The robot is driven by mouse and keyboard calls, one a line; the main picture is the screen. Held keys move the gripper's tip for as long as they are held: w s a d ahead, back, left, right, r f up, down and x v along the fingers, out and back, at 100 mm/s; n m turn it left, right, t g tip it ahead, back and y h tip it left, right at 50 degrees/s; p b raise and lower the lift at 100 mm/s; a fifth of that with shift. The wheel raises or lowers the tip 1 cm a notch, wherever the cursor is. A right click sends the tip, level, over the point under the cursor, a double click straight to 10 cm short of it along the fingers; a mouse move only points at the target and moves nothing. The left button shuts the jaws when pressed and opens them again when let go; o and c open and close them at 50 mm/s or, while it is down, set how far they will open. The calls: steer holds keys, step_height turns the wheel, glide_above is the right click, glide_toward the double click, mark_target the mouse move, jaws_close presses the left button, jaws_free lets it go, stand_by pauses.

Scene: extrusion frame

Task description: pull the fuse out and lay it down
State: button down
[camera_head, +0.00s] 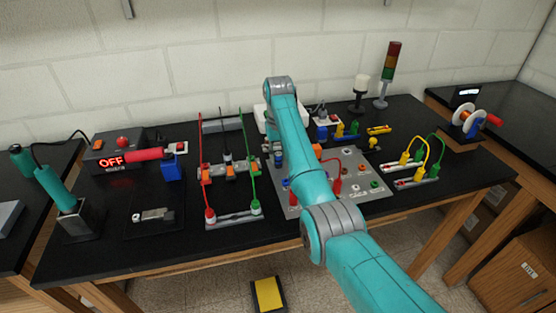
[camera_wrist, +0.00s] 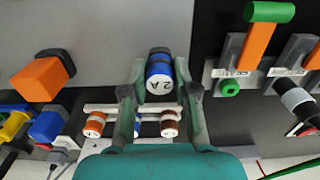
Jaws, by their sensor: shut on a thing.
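A blue fuse (camera_wrist: 159,80) marked "2 A", with dark ends, sits between the fingertips of my gripper (camera_wrist: 160,92) in the wrist view. My gripper is shut on it, one finger on each side. A grey panel (camera_wrist: 85,30) lies beyond the fuse. I cannot tell whether the fuse is still seated or free of its holder. In the head view, my arm hides most of the gripper and the fuse. The panel (camera_head: 375,192) shows there to the right of my arm.
A pale rack (camera_wrist: 150,112) with brown and blue cylinders lies close by in the wrist view. An orange block (camera_wrist: 40,77) is left of the fuse, and orange-handled switches (camera_wrist: 255,47) are to its right. Bare black table (camera_head: 290,233) shows in front of the panel.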

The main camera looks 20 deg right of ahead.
mark_target(278, 154)
steer(key=shift+r, duration=2.7)
